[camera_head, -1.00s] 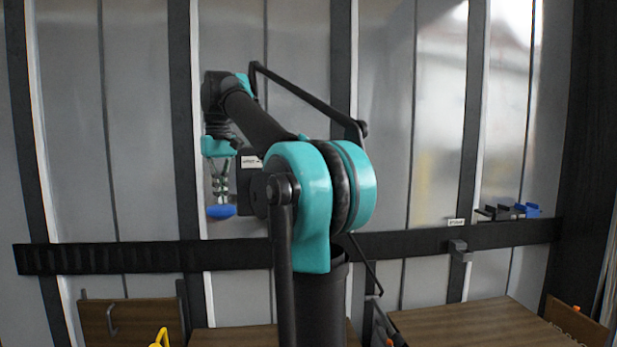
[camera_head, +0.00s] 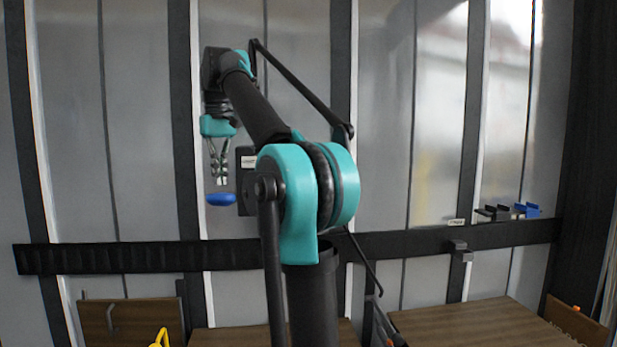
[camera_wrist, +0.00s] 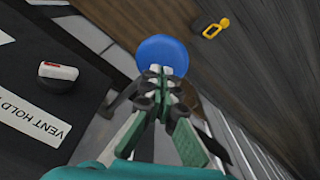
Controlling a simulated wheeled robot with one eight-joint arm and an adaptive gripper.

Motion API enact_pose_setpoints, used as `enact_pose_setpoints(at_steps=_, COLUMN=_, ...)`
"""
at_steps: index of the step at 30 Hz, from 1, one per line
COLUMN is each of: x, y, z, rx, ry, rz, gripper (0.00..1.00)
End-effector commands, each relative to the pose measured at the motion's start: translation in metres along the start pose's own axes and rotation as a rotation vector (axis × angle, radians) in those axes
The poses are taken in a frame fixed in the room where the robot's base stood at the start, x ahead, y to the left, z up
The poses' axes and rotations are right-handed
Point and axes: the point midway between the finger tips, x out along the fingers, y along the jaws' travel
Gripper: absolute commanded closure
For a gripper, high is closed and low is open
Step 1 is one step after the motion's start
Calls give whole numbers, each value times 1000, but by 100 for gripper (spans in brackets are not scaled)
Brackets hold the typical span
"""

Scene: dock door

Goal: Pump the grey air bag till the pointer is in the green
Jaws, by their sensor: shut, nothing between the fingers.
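My gripper (camera_head: 222,182) is shut and empty, pointing down just above a blue rounded knob (camera_head: 220,199). In the wrist view the blue knob (camera_wrist: 162,54) shows as a disc beyond my closed fingertips (camera_wrist: 160,72); I cannot tell whether they touch it. A dark box (camera_head: 246,190) with a small white label stands to the right of the knob, partly behind my arm. In the wrist view a dark panel (camera_wrist: 30,55) carries a "VENT HOLD" label and a black button with a white and red top (camera_wrist: 60,72). I make out no gauge pointer or grey air bag.
A black rail (camera_head: 130,257) crosses the ribbed grey wall. Brown wooden crates (camera_head: 465,318) stand low in front. A yellow handle (camera_head: 160,338) sits at the bottom left; a yellow piece also shows in the wrist view (camera_wrist: 215,28). Black and blue clips (camera_head: 525,210) sit on the rail at right.

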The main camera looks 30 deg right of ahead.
Motion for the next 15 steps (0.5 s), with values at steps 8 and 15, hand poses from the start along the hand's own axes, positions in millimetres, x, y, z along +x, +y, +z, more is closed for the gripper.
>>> enact_pose_setpoints(at_steps=8, x=0, y=0, z=0, rx=0, ry=0, rz=0, gripper=100)
enact_pose_setpoints(at_steps=15, x=3, y=0, z=0, rx=0, ry=0, rz=0, gripper=100)
